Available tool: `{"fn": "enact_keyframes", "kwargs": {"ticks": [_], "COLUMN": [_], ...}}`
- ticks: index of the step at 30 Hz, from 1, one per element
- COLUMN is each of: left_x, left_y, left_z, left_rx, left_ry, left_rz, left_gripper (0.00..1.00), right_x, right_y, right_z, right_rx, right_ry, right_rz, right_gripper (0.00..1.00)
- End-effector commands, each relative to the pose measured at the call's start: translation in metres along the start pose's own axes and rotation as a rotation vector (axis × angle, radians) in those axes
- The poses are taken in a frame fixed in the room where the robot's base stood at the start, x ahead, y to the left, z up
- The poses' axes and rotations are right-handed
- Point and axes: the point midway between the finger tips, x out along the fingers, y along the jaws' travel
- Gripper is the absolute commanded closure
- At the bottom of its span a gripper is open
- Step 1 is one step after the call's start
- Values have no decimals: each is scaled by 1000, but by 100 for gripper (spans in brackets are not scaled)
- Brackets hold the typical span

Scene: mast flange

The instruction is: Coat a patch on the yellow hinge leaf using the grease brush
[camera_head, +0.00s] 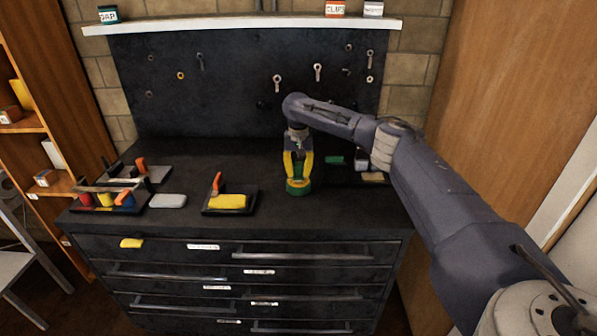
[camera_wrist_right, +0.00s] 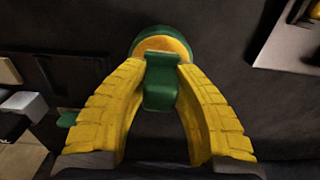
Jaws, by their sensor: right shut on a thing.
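My right gripper (camera_head: 298,184) has yellow fingers and points down over the bench top. In the right wrist view its fingers (camera_wrist_right: 162,85) are shut on a green piece, which looks like the grease brush (camera_wrist_right: 160,88). A round green pot with a yellow inside (camera_wrist_right: 163,43) lies just beyond the brush; the pot also shows under the fingertips in the head view (camera_head: 298,190). I cannot tell whether the brush tip touches the grease. The yellow hinge leaf (camera_head: 228,202) appears to lie on a dark base left of the pot, with an orange upright behind it. My left gripper is not in view.
A dark tray (camera_head: 133,207) with red, yellow and blue pieces stands at the left, with a grey block (camera_head: 168,200) beside it. Small items, including a green one (camera_head: 334,160), lie right of my gripper. A tool board (camera_head: 230,70) rises behind. The front bench strip is clear.

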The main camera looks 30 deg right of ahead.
Motion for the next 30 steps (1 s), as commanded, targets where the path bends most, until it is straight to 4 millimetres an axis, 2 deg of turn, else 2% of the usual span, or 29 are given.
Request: {"fn": "enact_keyframes", "kwargs": {"ticks": [30], "left_x": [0], "left_y": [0], "left_z": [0], "left_rx": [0], "left_ry": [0], "left_rz": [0], "left_gripper": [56], "right_x": [10], "right_y": [0], "right_z": [0], "right_rx": [0], "right_ry": [0], "right_rz": [-1], "right_gripper": [99]}}
